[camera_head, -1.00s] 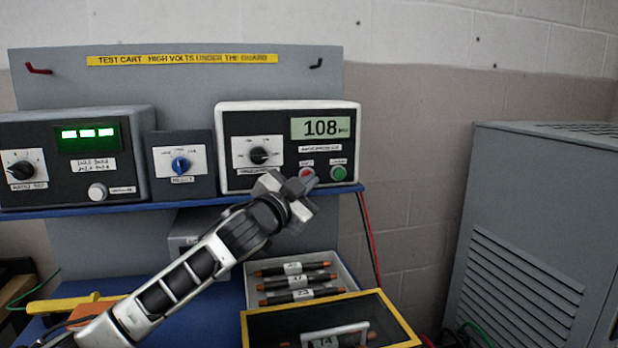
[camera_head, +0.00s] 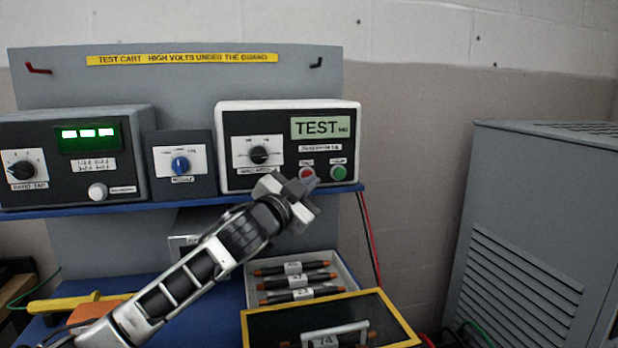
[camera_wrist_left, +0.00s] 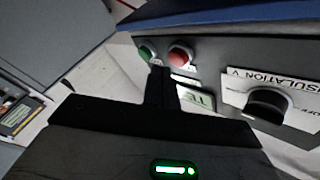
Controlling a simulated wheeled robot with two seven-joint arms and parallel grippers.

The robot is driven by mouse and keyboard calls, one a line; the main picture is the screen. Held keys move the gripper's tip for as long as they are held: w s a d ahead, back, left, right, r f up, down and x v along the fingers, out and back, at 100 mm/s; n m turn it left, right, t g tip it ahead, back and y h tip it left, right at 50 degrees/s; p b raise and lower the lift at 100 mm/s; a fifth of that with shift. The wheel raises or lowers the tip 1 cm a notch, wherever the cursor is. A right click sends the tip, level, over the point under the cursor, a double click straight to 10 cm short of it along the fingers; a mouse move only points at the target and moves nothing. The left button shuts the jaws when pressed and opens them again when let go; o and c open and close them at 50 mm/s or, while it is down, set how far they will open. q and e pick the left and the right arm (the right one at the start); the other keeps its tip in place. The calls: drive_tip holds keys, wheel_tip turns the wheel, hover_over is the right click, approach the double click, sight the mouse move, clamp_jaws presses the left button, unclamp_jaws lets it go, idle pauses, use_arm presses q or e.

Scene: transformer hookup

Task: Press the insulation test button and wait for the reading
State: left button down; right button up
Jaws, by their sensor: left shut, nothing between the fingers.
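The insulation tester (camera_head: 290,148) is a white-framed box with a black face on the blue shelf. Its display (camera_head: 320,127) reads TEST. A red button (camera_head: 307,174) and a green button (camera_head: 338,173) sit below the display. My left gripper (camera_head: 312,188) is shut and empty, its tips just below and in front of the red button; whether they touch it I cannot tell. In the left wrist view the shut fingers (camera_wrist_left: 161,80) point at the panel near the red button (camera_wrist_left: 180,54) and green button (camera_wrist_left: 147,52). My right gripper is out of view.
A ratio meter (camera_head: 75,157) with lit green display and a small box with a blue knob (camera_head: 181,165) stand left on the shelf. Below are a tray of labelled leads (camera_head: 345,272) and a yellow-framed guard (camera_head: 406,330). A grey cabinet (camera_head: 530,220) stands right.

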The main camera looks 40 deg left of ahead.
use_arm(q)
drive_tip(key=shift+s+d, duration=0.15)
drive_tip(key=s+d, duration=0.4)
drive_tip(key=shift+d, duration=0.3)
idle(0.4)
drive_tip(key=shift+w, duration=0.1)
idle(0.6)
